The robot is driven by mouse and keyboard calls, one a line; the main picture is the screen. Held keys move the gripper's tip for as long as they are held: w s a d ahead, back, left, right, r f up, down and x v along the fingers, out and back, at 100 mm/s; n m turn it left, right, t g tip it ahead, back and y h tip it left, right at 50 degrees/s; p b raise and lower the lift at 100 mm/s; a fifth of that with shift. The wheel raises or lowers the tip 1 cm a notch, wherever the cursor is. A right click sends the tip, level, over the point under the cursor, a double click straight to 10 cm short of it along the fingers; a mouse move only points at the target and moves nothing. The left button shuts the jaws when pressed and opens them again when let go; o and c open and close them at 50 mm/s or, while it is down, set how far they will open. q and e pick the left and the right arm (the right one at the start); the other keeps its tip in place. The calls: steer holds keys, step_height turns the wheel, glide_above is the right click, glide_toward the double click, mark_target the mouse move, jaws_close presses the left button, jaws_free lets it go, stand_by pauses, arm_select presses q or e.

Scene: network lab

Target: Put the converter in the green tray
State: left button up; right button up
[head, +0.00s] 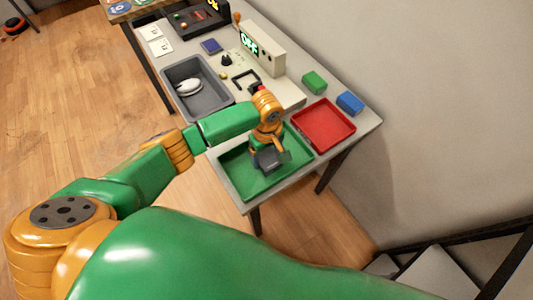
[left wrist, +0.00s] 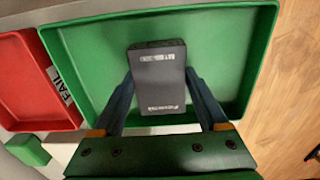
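The converter is a dark grey box with white lettering, seen close up in the left wrist view (left wrist: 158,78). My left gripper (left wrist: 159,84) has a finger against each side of it and is shut on it. In the head view the gripper (head: 270,153) is over the green tray (head: 237,187), with the converter (head: 268,160) below the wrist, inside the tray's outline. Whether the converter touches the tray floor I cannot tell. The green tray also fills most of the left wrist view (left wrist: 230,25). My right gripper is not in view.
A red tray (head: 323,124) marked FAIL in the wrist view stands beside the green tray. A green block (head: 314,82) and a blue block (head: 350,103) lie behind it. A grey bin (head: 205,98) with a white object and a test device (head: 262,50) stand farther along the table.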

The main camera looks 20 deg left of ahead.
mark_target(266, 157)
arm_select(q)
steer(key=shift+o, duration=1.4)
step_height(266, 157, up, 12)
steer(key=p, duration=0.1)
steer(key=shift+r, duration=0.15)
steer(key=shift+s, duration=0.1)
